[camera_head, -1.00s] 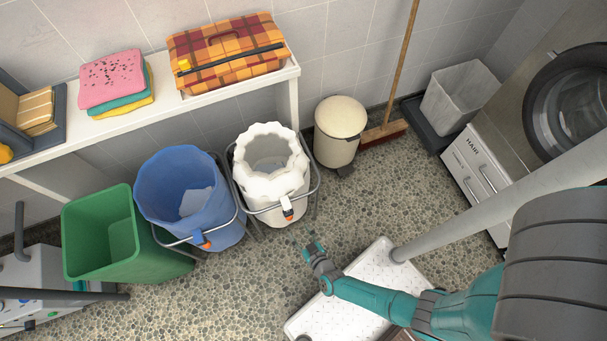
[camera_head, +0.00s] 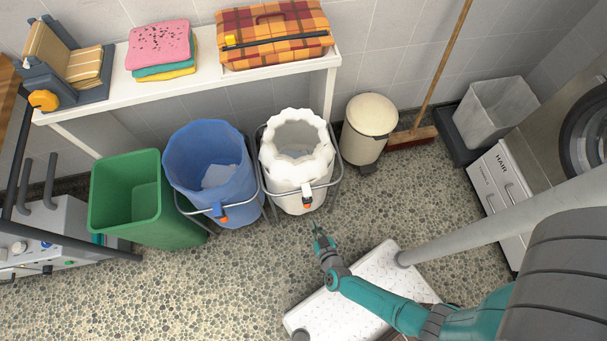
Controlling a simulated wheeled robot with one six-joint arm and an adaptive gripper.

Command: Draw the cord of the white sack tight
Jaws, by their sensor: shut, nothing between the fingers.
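The white sack (camera_head: 281,172) hangs open in a metal frame on the floor, its scalloped mouth wide and its inside looking mostly empty. A small orange and dark cord lock (camera_head: 307,200) sits on its front, below the frame's bar. My gripper (camera_head: 318,232) is shut and empty, in front of the sack and a little right of the cord lock. It is apart from both in the picture. The cord itself is too small to make out.
A blue sack (camera_head: 184,160) in a like frame and a green bin (camera_head: 128,199) stand left. A cream pedal bin (camera_head: 364,128) stands close right of the white sack. A white shelf (camera_head: 120,100) runs behind.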

